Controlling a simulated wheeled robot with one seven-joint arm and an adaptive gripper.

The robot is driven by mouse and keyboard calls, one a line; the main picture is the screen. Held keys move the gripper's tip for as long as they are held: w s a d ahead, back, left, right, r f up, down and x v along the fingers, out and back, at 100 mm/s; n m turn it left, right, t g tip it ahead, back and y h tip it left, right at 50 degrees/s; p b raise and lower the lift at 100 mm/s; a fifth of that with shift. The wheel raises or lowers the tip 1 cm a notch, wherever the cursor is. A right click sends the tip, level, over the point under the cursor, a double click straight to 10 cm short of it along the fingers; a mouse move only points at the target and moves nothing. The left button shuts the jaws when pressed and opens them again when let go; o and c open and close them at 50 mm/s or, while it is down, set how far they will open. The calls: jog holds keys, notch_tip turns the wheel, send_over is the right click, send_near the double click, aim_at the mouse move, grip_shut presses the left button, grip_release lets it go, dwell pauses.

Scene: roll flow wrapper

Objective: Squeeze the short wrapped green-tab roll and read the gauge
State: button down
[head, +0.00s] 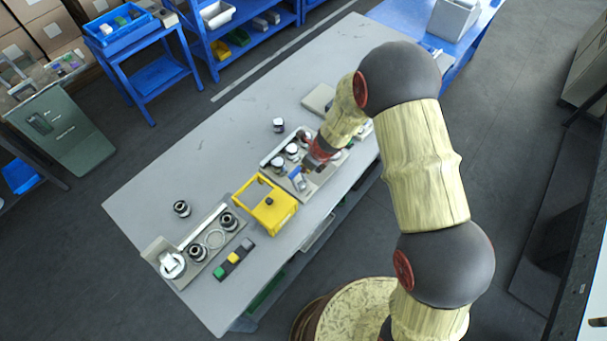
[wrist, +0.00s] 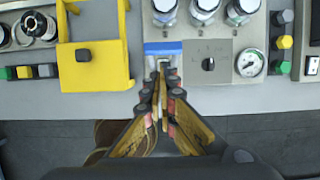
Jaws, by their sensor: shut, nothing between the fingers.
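My gripper (wrist: 163,72) is shut and empty in the wrist view. Its fingertips are at the near edge of the grey panel, just below a blue piece (wrist: 162,48) with a pale part under it; I cannot tell whether they touch. The round white gauge (wrist: 249,62) is on the panel to the right; its reading is too small to make out. In the head view my gripper (head: 312,168) is over the panel, partly hidden by my arm, close to the blue piece (head: 298,180). I cannot identify a short wrapped roll with a green tab in either view.
A yellow frame (wrist: 125,50) stands left of the panel. A dark knob (wrist: 208,64) is between the blue piece and gauge. Several clear-topped cylinders line the panel's back. Green, yellow and dark blocks (head: 234,258) lie near the table's front edge. The table's left middle (head: 190,170) is clear.

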jog(key=r, duration=0.1)
jog(key=r+p, duration=0.1)
jog(key=r, duration=0.3)
jog(key=shift+w+a+r+p, duration=0.15)
jog(key=shift+w+a+p, duration=0.1)
jog(key=shift+a+p, duration=0.05)
